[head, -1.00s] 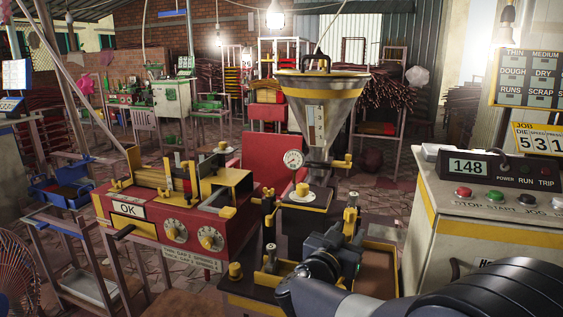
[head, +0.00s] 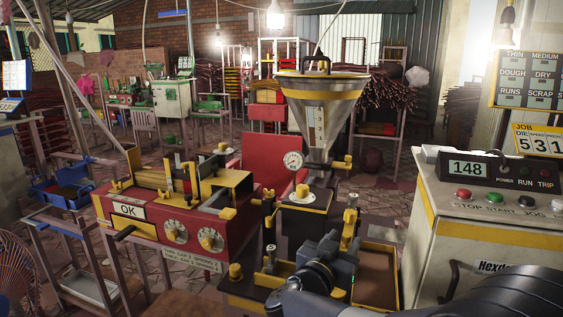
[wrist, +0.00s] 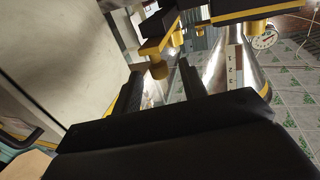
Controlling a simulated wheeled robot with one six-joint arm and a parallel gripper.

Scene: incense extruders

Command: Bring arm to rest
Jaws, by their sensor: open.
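My gripper (head: 338,252) is low in front of the hopper's base in the head view, with my dark arm along the bottom right edge. Its fingertips are hard to make out there. In the wrist view my gripper (wrist: 160,72) shows two dark fingers spread apart with nothing held between them. A yellow knob (wrist: 158,69) appears beyond the gap; its distance is unclear.
The metal hopper (head: 318,105) stands behind my gripper, with a dial gauge (head: 293,160) beside it. A red machine marked OK (head: 150,225) is left. A white control cabinet (head: 440,230) reading 148 is right. A tray (head: 378,284) lies close by.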

